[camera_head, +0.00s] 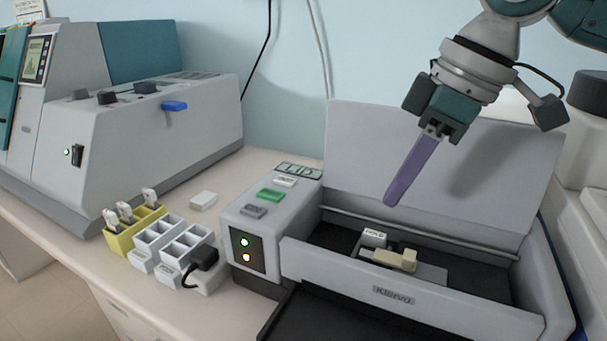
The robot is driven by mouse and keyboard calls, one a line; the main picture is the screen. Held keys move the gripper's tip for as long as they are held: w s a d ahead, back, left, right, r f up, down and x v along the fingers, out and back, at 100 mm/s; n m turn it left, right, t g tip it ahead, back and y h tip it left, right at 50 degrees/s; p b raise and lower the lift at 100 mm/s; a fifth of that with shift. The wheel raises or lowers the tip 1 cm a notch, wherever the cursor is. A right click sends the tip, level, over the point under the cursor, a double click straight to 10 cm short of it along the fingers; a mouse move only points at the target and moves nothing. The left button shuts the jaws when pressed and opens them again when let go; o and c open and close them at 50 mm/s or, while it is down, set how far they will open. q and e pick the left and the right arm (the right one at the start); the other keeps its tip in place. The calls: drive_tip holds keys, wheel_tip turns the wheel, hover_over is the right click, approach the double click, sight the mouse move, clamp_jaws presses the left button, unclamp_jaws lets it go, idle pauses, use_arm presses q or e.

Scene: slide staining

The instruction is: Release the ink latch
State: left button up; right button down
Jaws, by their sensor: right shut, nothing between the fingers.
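My right gripper (392,200) comes in from the upper right; its long purple fingers are shut together and point down, with nothing between them. It hangs above the open compartment of the grey Klevo machine (455,303), apart from everything below. Inside the compartment, a cream latch-like piece (402,260) sits on a grey plate, below the fingertips. A small white block (374,238) with dark lettering, too small to read surely, stands just behind it. I cannot tell for certain which of these is the ink latch. My left gripper is not in view.
The machine's lid (370,150) stands raised behind the compartment. Its control box (258,215) has a green button and lit lamps. White racks (160,235) and a yellow rack (125,243) stand to the left. A larger grey machine (190,125) fills the far left.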

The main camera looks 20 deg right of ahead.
sight(416, 266)
drive_tip(key=x, duration=0.7)
drive_tip(key=shift+a+f, duration=0.15)
drive_tip(key=shift+f, duration=0.1)
drive_tip(key=shift+s+f, duration=0.1)
drive_tip(key=shift+f, duration=0.2)
drive_tip(key=shift+s+d+p, duration=0.85)
drive_tip(key=shift+s+d, duration=0.45)
drive_tip(key=shift+s, duration=0.05)
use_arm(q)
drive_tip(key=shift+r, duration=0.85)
use_arm(e)
drive_tip(key=shift+s, duration=0.1)
drive_tip(key=s+d+p, duration=0.2)
drive_tip(key=shift+s+d+r, duration=0.1)
drive_tip(key=shift+s+d, duration=0.1)
drive_tip(key=shift+s, duration=0.15)
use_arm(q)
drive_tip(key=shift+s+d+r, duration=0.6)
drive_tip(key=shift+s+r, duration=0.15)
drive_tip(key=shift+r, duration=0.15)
